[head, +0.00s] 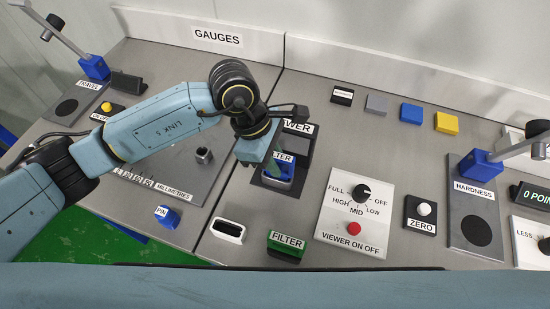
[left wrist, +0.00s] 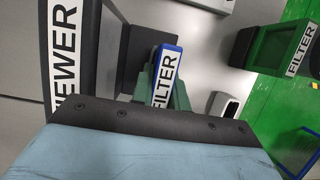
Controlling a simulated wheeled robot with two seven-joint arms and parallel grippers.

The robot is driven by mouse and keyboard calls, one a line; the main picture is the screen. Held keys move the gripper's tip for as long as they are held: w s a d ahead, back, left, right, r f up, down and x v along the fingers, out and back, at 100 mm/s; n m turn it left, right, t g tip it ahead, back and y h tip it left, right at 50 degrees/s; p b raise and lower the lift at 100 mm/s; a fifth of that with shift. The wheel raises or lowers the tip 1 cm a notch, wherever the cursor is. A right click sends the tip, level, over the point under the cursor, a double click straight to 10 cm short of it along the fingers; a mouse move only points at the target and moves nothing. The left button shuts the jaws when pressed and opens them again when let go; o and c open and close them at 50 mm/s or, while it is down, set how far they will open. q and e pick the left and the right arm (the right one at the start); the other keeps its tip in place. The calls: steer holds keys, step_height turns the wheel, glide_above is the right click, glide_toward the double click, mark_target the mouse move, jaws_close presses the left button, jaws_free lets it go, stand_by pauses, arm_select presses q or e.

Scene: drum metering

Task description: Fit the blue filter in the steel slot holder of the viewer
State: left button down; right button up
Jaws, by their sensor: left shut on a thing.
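The blue filter (head: 283,176), with a white FILTER label, is at the dark viewer (head: 297,147). It also shows in the left wrist view (left wrist: 164,75). My left gripper (head: 273,166) reaches down over it, shut on it, with the fingers (left wrist: 163,98) at its sides. The wrist and palm hide part of the filter and viewer. I cannot tell whether the filter is seated or held just above the base. A pale-rimmed slot holder (head: 228,230) lies in front and to the left, empty; it also shows in the left wrist view (left wrist: 226,106). My right gripper is out of view.
A green filter (head: 287,245) stands in front of the viewer. The viewer's knob panel (head: 356,212) is to the right.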

arm_select(q)
steer(key=shift+f+b, duration=0.5)
steer(key=shift+f, duration=0.05)
steer(key=shift+r, duration=0.15)
steer(key=shift+r+p, duration=0.7)
steer(key=shift+r, duration=0.8)
steer(key=shift+b, duration=1)
stand_by(1.0)
steer(key=shift+f, duration=0.2)
steer(key=shift+f+b, duration=0.25)
steer(key=shift+b, duration=0.25)
steer(key=shift+f+b, duration=1.25)
steer(key=shift+b, duration=0.15)
steer(key=c, duration=1.4)
jaws_free()
steer(key=shift+c, duration=0.2)
steer(key=shift+o, duration=0.7)
steer(key=shift+s, duration=0.1)
